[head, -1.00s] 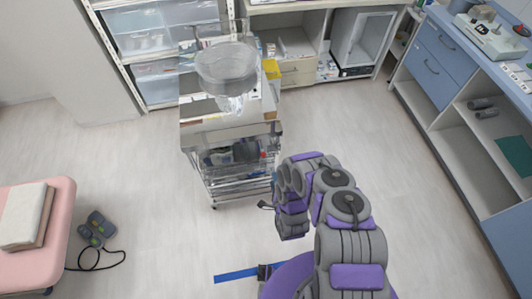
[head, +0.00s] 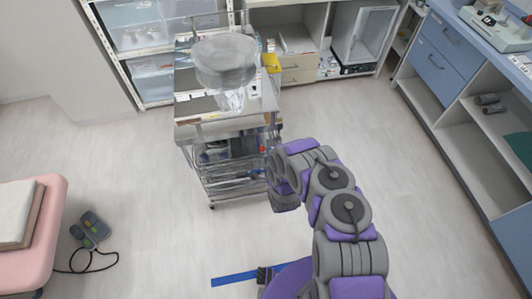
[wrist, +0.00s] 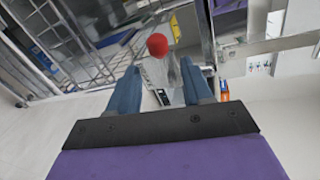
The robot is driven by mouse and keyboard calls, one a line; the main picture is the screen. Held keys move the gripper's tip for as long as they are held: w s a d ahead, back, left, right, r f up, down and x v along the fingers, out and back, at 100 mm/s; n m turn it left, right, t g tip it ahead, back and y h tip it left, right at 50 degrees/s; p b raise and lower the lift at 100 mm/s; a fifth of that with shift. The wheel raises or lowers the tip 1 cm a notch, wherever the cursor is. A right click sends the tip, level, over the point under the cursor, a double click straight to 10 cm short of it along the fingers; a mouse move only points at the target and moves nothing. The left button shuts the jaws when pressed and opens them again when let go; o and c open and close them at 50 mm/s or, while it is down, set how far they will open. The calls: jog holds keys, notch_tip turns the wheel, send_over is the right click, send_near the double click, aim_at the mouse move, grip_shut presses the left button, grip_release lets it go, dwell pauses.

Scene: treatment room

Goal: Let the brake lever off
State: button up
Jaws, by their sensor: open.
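A red ball-shaped knob (wrist: 158,44), which looks like the end of the brake lever, shows in the wrist view just beyond my fingertips. A pale stem seems to run down from it. My gripper (wrist: 160,70) is open, with its two blue fingers apart and nothing held between them. The knob lines up with the gap between the fingers and looks a little ahead of them. In the head view, the metal cart (head: 222,132) stands at the middle, and the end of my arm is at its right side.
A clear bowl (head: 224,62) stands on the cart top. Metal bars (wrist: 55,35) of the cart are close at the left of the wrist view. A pink bed (head: 45,235) and a grey hand control (head: 90,230) are at left, blue counters (head: 445,60) at right.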

jog(key=shift+b+x, duration=2.25)
jog(key=shift+x, duration=0.45)
jog(key=shift+f, duration=0.1)
grip_shut()
jog(key=shift+s, duration=0.1)
